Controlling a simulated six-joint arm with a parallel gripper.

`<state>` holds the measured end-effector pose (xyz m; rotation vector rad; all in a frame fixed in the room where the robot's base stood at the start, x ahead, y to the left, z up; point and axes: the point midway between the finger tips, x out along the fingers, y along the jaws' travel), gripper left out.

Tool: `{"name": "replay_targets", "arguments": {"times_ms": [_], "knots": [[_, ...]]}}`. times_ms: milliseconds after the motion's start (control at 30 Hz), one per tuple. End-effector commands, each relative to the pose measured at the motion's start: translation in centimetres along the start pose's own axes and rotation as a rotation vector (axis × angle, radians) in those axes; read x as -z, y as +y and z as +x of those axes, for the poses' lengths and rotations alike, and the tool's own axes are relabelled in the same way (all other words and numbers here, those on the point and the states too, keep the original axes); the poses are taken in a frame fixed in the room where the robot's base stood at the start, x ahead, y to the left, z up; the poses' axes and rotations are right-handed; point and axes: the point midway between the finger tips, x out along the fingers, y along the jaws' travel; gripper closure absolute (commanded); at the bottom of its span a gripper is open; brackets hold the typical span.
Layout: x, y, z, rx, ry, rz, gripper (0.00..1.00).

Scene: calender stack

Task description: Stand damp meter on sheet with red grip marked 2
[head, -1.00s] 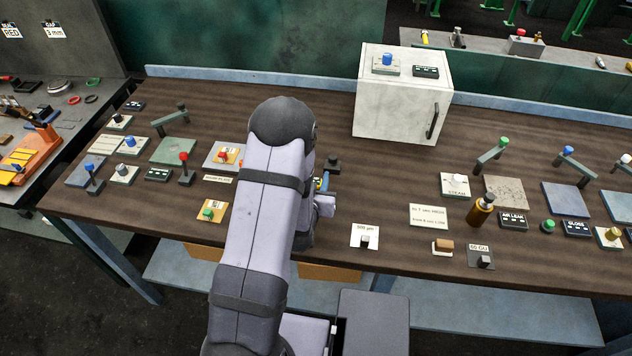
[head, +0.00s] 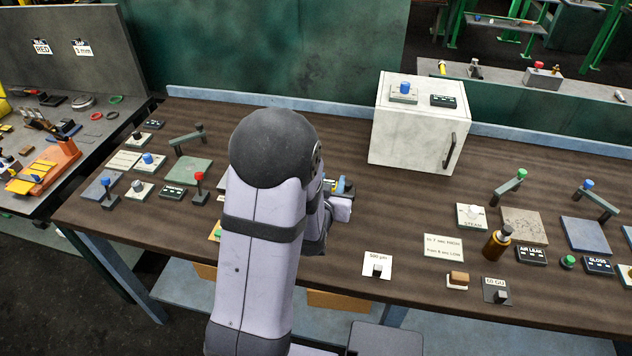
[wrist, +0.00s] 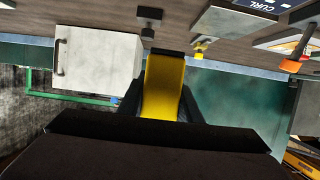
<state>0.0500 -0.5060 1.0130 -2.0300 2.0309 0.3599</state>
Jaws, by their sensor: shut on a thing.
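My gripper (wrist: 160,108) is shut on a yellow thing with a dark end (wrist: 163,88), seen between its dark fingers in the wrist view; it is likely the damp meter. An orange-red grip (wrist: 300,52) stands at the right of the wrist view near a pale plate. No mark 2 can be read. In the head view the arm covers the spot of the red-knobbed sheet, leaving only a pale sliver.
A white cabinet (head: 415,125) stands at the back of the brown bench (head: 395,205). A red-topped post (head: 199,185) and several plates and knobs crowd the left. Bare bench lies between arm and cabinet.

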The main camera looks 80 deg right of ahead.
Motion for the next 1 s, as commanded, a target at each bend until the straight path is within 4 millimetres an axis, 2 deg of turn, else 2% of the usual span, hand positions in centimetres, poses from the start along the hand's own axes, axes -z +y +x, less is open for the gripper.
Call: {"name": "replay_targets", "arguments": {"times_ms": [233,467,600,767,867,1000], "knots": [[0.6,-0.3,1.0,-0.007,0.005,0.003,0.98],[2.8,-2.1,5.0,-0.044,0.010,0.018,0.98],[4.5,-4.9,7.9,-0.074,0.008,0.031,0.98],[5.7,-9.1,10.3,-0.095,0.006,0.039,0.98],[6.2,-12.4,11.4,-0.097,0.005,0.040,0.98],[6.6,-18.0,12.4,-0.083,0.006,0.036,0.98]]}}
